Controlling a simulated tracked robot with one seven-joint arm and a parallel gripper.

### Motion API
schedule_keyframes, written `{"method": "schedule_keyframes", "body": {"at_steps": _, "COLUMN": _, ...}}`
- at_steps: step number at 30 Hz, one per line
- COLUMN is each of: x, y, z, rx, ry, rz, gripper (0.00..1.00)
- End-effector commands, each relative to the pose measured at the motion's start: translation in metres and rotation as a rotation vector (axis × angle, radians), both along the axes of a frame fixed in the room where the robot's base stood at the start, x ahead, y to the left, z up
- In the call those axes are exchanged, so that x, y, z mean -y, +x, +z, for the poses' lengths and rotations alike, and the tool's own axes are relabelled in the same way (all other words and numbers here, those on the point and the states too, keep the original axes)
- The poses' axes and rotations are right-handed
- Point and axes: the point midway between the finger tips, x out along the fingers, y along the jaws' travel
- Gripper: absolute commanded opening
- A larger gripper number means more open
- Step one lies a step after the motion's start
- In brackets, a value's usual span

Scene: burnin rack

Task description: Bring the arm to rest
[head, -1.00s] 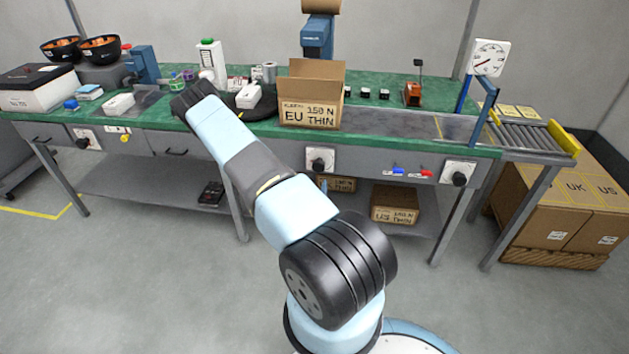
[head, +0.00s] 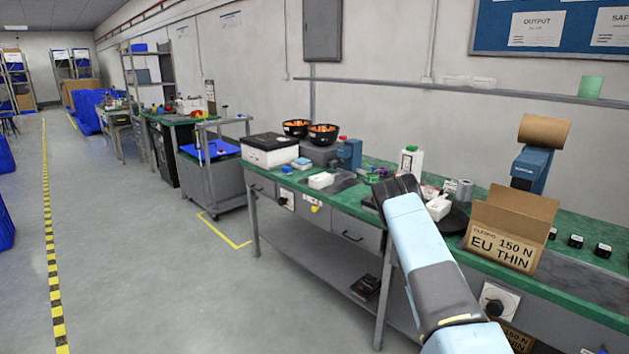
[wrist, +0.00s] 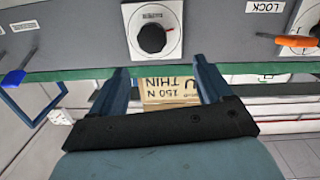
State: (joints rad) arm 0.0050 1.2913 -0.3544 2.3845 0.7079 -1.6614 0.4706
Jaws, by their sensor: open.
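My arm reaches out over the front edge of the green-topped bench (head: 340,203) in the head view. Its dark end (head: 397,188) is left of the open cardboard box marked 150 N EU THIN, and its fingers are hidden there. In the wrist view my gripper (wrist: 161,72) is open, with two blue fingers spread apart and nothing held between them. The box (wrist: 170,88) shows upside down beyond the fingers, apart from them. The bench's grey front with a black knob (wrist: 152,38) also shows upside down.
Two black bowls (head: 323,136) and a white box (head: 268,151) are at the bench's left end. A cart (head: 212,180) stands further left; the floor (head: 150,270) is clear.

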Motion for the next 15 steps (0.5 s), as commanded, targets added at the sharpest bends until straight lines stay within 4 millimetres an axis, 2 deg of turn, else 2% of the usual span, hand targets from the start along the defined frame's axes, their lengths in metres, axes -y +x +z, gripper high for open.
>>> {"method": "schedule_keyframes", "body": {"at_steps": 1, "x": -0.002, "y": 0.009, "z": 0.008, "rx": 0.008, "ry": 0.032, "rz": -0.01, "gripper": 0.79}}
{"method": "schedule_keyframes", "body": {"at_steps": 8, "x": -0.013, "y": 0.041, "z": 0.031, "rx": -0.001, "ry": 0.193, "rz": -0.043, "gripper": 0.79}}
{"method": "schedule_keyframes", "body": {"at_steps": 15, "x": -0.035, "y": 0.071, "z": 0.062, "rx": -0.025, "ry": 0.354, "rz": -0.038, "gripper": 0.79}}
